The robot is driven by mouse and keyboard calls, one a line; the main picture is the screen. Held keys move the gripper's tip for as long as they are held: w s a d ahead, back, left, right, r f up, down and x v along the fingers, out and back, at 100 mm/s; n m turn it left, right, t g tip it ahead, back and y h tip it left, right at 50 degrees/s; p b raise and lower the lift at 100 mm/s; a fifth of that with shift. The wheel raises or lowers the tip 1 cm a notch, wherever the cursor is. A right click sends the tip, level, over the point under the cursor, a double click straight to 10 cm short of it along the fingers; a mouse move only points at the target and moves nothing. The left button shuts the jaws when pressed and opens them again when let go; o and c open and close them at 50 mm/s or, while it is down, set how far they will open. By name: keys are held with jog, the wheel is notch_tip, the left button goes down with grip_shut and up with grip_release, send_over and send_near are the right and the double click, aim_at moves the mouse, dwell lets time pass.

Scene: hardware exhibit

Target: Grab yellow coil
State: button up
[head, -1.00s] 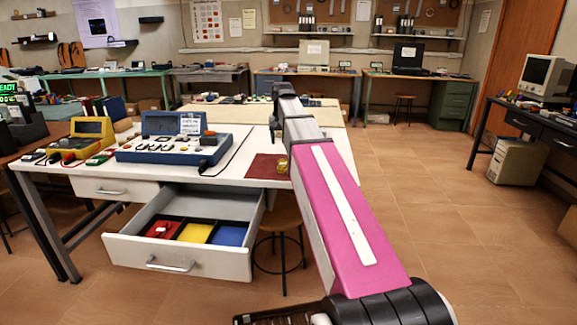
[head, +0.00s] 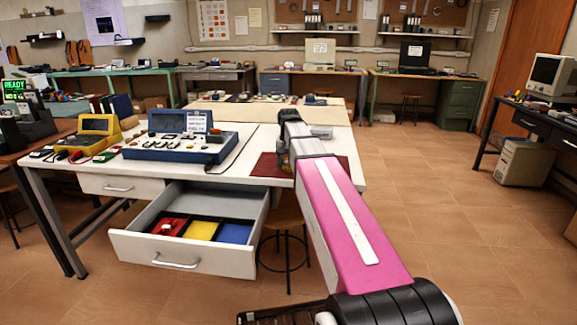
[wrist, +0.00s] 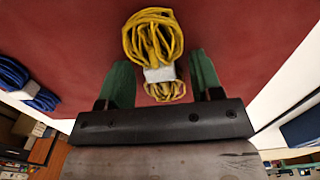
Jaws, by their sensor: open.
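The yellow coil (wrist: 152,38) lies on the dark red mat (wrist: 245,50) in the wrist view, bound by a pale band around its middle. My gripper (wrist: 161,68) is open, its two green fingers on either side of the coil's lower, banded part. The coil's larger loop reaches beyond the fingertips. I see gaps beside the coil and no clear contact. In the head view, the red mat (head: 268,168) shows at the table's right end, and my arm hides the coil.
A blue coil (wrist: 40,98) lies left in the wrist view. The white table (head: 240,187) also holds a blue instrument case (head: 178,147) and a yellow device (head: 95,133). Below, an open drawer (head: 190,255) has red, yellow and blue compartments. A stool (head: 288,240) stands beneath.

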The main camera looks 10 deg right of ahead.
jog(key=c, duration=1)
jog(key=shift+r, duration=0.1)
